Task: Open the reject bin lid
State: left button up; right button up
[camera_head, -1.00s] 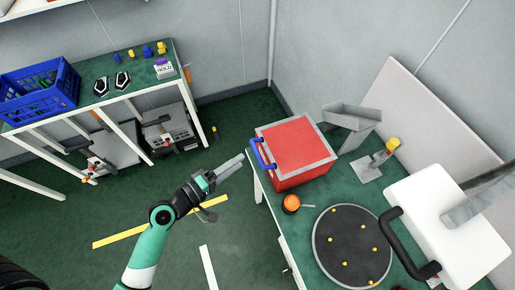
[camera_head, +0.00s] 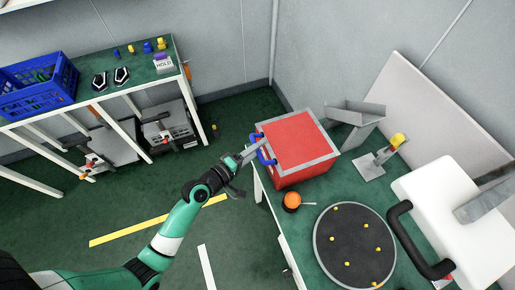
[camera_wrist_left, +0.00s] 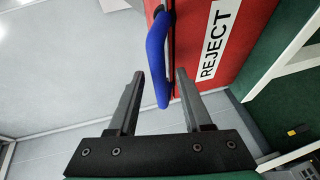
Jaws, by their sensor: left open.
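The reject bin (camera_head: 303,173) is a red box with a grey-rimmed red lid (camera_head: 299,141), standing on the green bench at the right; the lid is shut. A blue handle (camera_head: 266,150) sits on the lid's left edge. My left gripper (camera_head: 262,147) is at the handle, with its fingers open. In the left wrist view the blue handle (camera_wrist_left: 158,55) reaches down between the two open fingertips (camera_wrist_left: 160,75), and the REJECT label (camera_wrist_left: 214,40) shows on the red wall. I cannot tell whether a finger touches the handle. My right gripper is not in view.
An orange-topped button (camera_head: 292,200) stands just in front of the bin. A round dark turntable (camera_head: 352,225) with yellow pieces, a grey chute (camera_head: 355,115) and a white machine (camera_head: 440,210) fill the bench's right. Open floor lies left of the bench.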

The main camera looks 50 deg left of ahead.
pick_arm(q)
jog(key=shift+w, duration=0.35)
jog(key=shift+c, duration=0.2)
grip_shut()
dwell(1.0)
